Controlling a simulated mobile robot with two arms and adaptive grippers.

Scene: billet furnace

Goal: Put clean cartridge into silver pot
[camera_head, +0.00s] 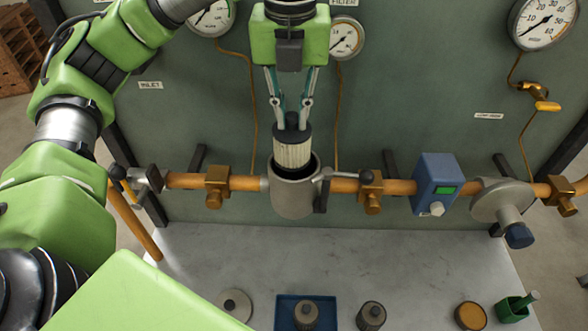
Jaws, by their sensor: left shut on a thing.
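My left gripper (292,112) comes down from the top middle and is shut on a cream pleated cartridge (293,151) by its dark top cap. The cartridge is upright. Its lower end is at the mouth of the silver pot (294,196), in line with the opening, and the pot's rim hides the bottom of it. I cannot tell how deep it sits. The pot is open at the top and joins the copper pipe on both sides. My right gripper does not show.
A blue meter box (435,184) and a grey round valve (500,205) sit on the pipe at right. Gauges hang on the panel behind.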

